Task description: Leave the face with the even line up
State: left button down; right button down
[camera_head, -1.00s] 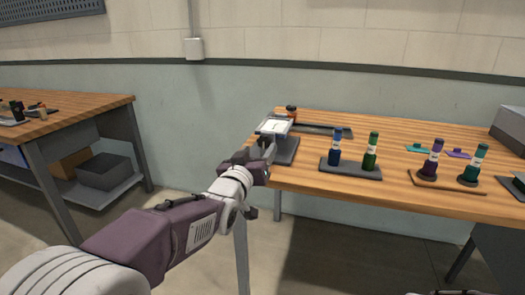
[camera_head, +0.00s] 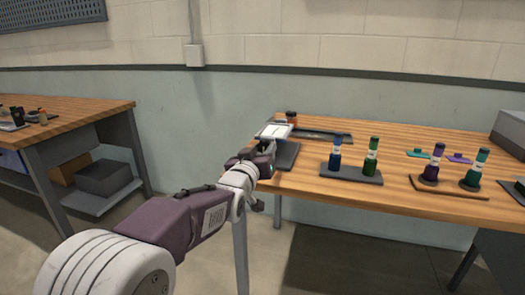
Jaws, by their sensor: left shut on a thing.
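A small flat block with a white face (camera_head: 274,131) is at the left end of the right-hand bench. My left gripper (camera_head: 268,147) is at its near side, shut on it, and holds it over a dark grey pad (camera_head: 286,156). The fingers are mostly hidden behind my wrist. The block's white face is turned up and towards me, somewhat tilted. Any line on it is too small to make out. The block's underside is hidden. My right gripper is out of view.
Blue (camera_head: 335,153) and green (camera_head: 370,157) rollers stand in a dark holder (camera_head: 350,175). Purple (camera_head: 432,163) and teal (camera_head: 476,168) rollers stand further right. An orange-labelled jar (camera_head: 291,118) and a long dark strip (camera_head: 322,136) lie behind the pad.

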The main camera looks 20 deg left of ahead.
pick_arm(q)
jog(key=n, duration=0.4)
jog(key=shift+n, duration=0.4)
jog(key=n, duration=0.4)
jog(key=shift+n, duration=0.3)
jog(key=n, duration=0.4)
jog(key=shift+n, duration=2)
jog(key=c, duration=0.9)
grip_release()
jog(key=shift+o, duration=0.2)
jog(key=shift+s, duration=0.1)
